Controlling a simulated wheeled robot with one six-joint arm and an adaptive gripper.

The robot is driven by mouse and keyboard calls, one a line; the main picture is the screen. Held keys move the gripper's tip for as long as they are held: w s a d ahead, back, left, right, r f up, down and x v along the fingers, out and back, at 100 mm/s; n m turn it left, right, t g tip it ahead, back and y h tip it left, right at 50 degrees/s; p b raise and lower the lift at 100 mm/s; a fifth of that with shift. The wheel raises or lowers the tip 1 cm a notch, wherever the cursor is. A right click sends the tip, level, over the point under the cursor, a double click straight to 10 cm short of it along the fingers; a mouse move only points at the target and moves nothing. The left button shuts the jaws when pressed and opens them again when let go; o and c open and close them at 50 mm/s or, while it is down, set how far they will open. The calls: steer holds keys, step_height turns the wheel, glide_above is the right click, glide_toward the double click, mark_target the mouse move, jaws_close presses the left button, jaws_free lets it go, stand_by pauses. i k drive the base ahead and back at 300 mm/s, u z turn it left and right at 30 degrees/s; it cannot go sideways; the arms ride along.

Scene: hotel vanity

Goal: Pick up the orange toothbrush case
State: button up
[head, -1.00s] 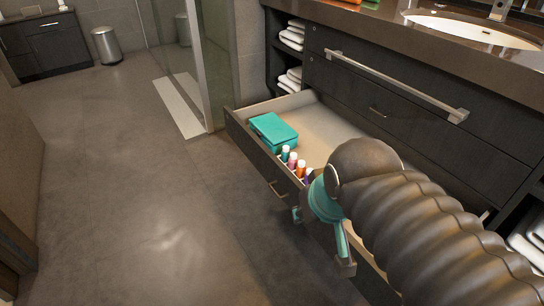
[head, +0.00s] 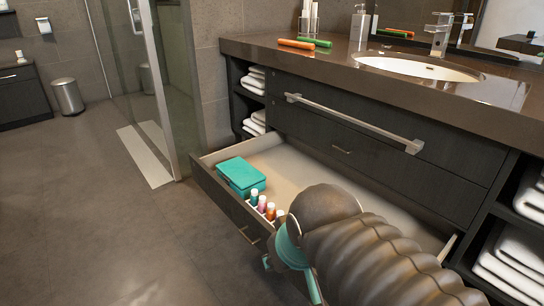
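The orange toothbrush case (head: 297,44) is a slim stick lying on the brown vanity counter near its left end. A similar green case (head: 308,40) lies right beside it, a little behind. My gripper (head: 290,283) is at the bottom of the head view, low in front of the open drawer and well away from the case. Its two teal-and-grey fingers stand apart, so it looks open. The fingertips are partly hidden or cut off by the frame, and I see nothing held.
The open drawer (head: 208,185) juts out, holding a teal box (head: 241,174) and several small bottles (head: 262,204). Behind the cases stand a glass holder (head: 308,22) and a soap dispenser (head: 360,22). The sink (head: 420,66) is to the right.

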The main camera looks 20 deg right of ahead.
mark_target(304, 45)
steer(key=k, duration=0.6)
steer(key=u, duration=0.65)
steer(key=i, duration=1.5)
steer(key=u, duration=0.35)
steer(key=i, duration=1.75)
steer(key=z, duration=0.95)
steer(key=i, duration=0.9)
steer(key=z, duration=1.1)
